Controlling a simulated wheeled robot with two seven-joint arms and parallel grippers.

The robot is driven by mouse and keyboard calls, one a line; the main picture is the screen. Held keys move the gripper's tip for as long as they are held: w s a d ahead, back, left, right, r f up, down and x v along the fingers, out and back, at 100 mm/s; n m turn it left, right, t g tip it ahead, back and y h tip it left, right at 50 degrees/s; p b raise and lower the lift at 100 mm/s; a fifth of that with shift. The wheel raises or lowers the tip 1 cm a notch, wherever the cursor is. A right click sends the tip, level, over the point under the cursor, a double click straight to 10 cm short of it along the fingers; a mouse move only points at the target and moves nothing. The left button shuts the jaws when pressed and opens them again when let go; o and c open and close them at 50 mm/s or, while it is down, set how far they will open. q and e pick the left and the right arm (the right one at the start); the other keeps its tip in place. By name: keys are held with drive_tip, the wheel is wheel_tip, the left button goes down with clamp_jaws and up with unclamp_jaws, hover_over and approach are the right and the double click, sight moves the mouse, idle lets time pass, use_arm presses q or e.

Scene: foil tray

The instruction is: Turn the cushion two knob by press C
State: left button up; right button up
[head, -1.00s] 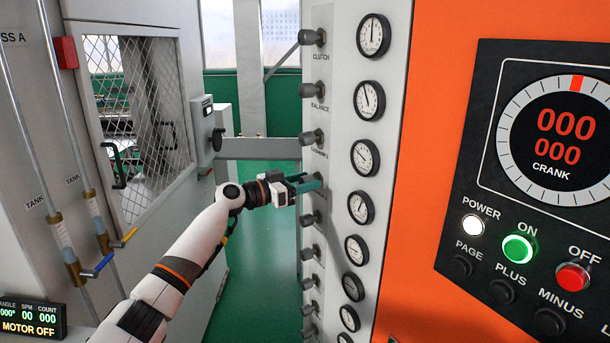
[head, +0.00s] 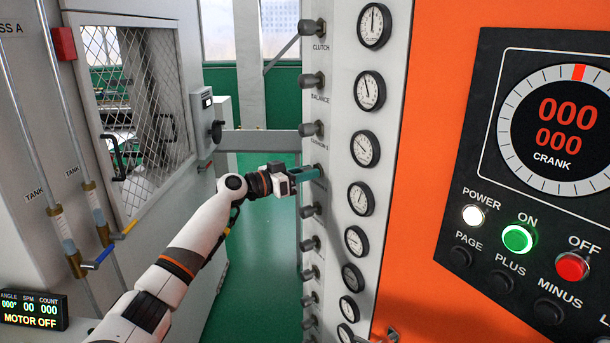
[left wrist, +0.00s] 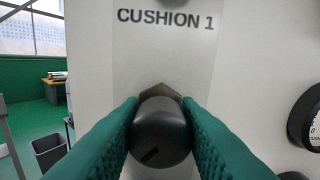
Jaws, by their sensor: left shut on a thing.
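My left gripper (head: 317,173) reaches the column of grey knobs on the white panel. It is at the fourth knob from the top, below the cushion 1 knob (head: 312,129). In the left wrist view, the green fingers (left wrist: 162,108) are shut on a dark round knob (left wrist: 160,135), one finger on each side. A "CUSHION 1" label (left wrist: 168,18) is above this knob. The held knob's own label is out of sight in the wrist view and hidden behind the gripper in the head view. My right gripper is not in view.
Other knobs stand close above and below, such as the balance knob (head: 312,80). A column of gauges (head: 365,149) runs to their right. An orange panel (head: 425,180) carries a control box with a crank display (head: 560,130). A mesh door (head: 140,110) stands left of the arm.

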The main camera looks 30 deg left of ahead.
use_arm(q)
drive_tip(key=shift+f+n+b, duration=0.15)
drive_tip(key=shift+n+b, duration=0.4)
drive_tip(key=shift+n, duration=0.55)
drive_tip(key=n, duration=0.2)
drive_tip(key=shift+n+b, duration=0.35)
drive_tip(key=shift+n, duration=0.05)
drive_tip(key=n, duration=0.2)
drive_tip(key=shift+n, duration=0.3)
drive_tip(key=n, duration=0.2)
drive_tip(key=shift+a+n, duration=0.1)
drive_tip(key=shift+n, duration=0.3)
drive_tip(key=n+p, duration=0.1)
drive_tip(key=n, duration=0.2)
drive_tip(key=shift+w+n+p, duration=0.1)
drive_tip(key=shift+n+p, duration=0.2)
drive_tip(key=n+p, duration=0.1)
drive_tip(key=n, duration=0.1)
drive_tip(key=shift+n, duration=0.4)
drive_tip(key=n+p, duration=0.3)
drive_tip(key=n, duration=0.1)
drive_tip(key=shift+n, duration=0.3)
drive_tip(key=shift+n+p, duration=0.65)
drive_tip(key=shift+n, duration=0.15)
drive_tip(key=shift+f, duration=0.1)
